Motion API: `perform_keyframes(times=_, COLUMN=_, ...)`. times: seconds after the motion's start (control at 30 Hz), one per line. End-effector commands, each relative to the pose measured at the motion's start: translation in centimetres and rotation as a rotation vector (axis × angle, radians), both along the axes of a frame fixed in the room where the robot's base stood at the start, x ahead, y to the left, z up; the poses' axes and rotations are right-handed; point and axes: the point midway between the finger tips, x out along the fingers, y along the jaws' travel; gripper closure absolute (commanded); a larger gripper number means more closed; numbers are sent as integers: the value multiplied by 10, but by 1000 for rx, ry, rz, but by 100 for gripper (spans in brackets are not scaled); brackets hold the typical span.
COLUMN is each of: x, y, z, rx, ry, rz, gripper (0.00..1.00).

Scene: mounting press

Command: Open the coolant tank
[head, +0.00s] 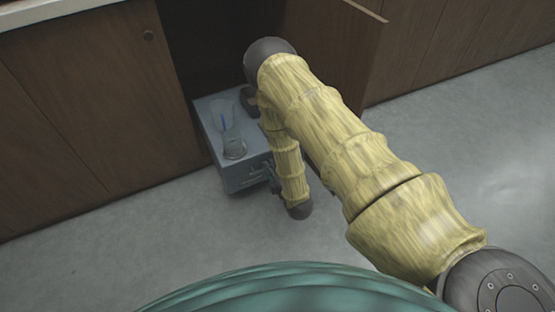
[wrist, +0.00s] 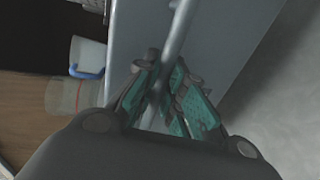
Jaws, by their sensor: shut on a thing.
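A grey box, seemingly the coolant tank (head: 205,112), stands at the open cabinet, its front part out over the floor. Its grey face also fills much of the wrist view (wrist: 235,40). A thin grey bar handle (wrist: 182,25) runs in front of that face. My gripper (wrist: 168,75), with teal finger pads, is shut on the handle. In the head view my gripper (head: 270,178) is at the box's front right, partly hidden by my forearm. Whether the box or a part of it has been pulled out, I cannot tell.
A brown cabinet door (head: 335,45) stands open behind my arm. Closed brown cabinet fronts (head: 95,95) are at left. The grey floor (head: 150,235) in front is clear.

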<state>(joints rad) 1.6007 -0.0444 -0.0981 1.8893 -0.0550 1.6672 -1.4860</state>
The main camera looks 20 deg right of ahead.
Motion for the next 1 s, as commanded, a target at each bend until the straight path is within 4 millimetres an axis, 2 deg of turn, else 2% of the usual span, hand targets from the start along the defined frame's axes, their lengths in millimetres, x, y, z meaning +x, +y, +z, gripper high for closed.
perform_keyframes(times=0.1, x=-3, y=6, z=0, rx=2, ry=0, rz=9, gripper=100)
perform_keyframes(times=0.47, x=-4, y=7, z=0, rx=2, ry=0, rz=10, gripper=100)
perform_keyframes(times=0.5, x=-4, y=6, z=0, rx=2, ry=0, rz=10, gripper=87)
perform_keyframes(times=0.6, x=-4, y=6, z=0, rx=2, ry=0, rz=9, gripper=69)
perform_keyframes(times=0.63, x=-4, y=6, z=0, rx=2, ry=0, rz=9, gripper=66)
perform_keyframes(times=1.0, x=-7, y=4, z=0, rx=1, ry=1, rz=7, gripper=66)
